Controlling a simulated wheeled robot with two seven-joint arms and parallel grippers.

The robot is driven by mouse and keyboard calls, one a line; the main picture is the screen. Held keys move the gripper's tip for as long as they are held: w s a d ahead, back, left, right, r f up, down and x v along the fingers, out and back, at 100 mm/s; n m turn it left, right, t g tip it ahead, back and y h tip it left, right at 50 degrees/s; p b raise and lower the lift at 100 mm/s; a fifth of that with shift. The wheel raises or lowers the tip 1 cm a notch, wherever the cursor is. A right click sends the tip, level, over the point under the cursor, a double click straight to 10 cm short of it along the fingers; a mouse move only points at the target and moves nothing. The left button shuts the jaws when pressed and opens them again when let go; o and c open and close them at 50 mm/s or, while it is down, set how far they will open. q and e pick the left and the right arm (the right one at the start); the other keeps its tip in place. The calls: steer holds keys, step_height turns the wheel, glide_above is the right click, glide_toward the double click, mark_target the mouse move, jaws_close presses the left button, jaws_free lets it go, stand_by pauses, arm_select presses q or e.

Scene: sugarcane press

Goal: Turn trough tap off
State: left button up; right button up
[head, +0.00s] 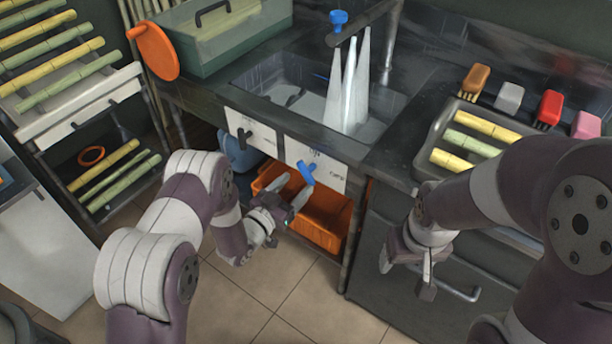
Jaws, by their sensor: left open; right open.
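A pipe (362,22) above the sink trough (300,100) carries a blue tap handle (338,20). Several white streams of water (348,85) fall from it into the trough. I cannot tell for sure which handle is the trough tap. My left gripper (290,190) is open and empty, just below and left of the front blue handle; contact is not clear. My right gripper (406,276) is open and empty, low before the grey cabinet.
An orange crate (325,215) sits under the trough, behind my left gripper. A metal tray (430,148) of cane pieces and several coloured brushes (549,106) are on the right counter. A green box (225,40) stands left of the trough. Cane racks (75,95) are at left.

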mark_target(306, 172)
arm_select(q)
steer(key=x, duration=0.5)
steer(key=shift+w+d, duration=0.25)
steer(key=shift+w, duration=0.1)
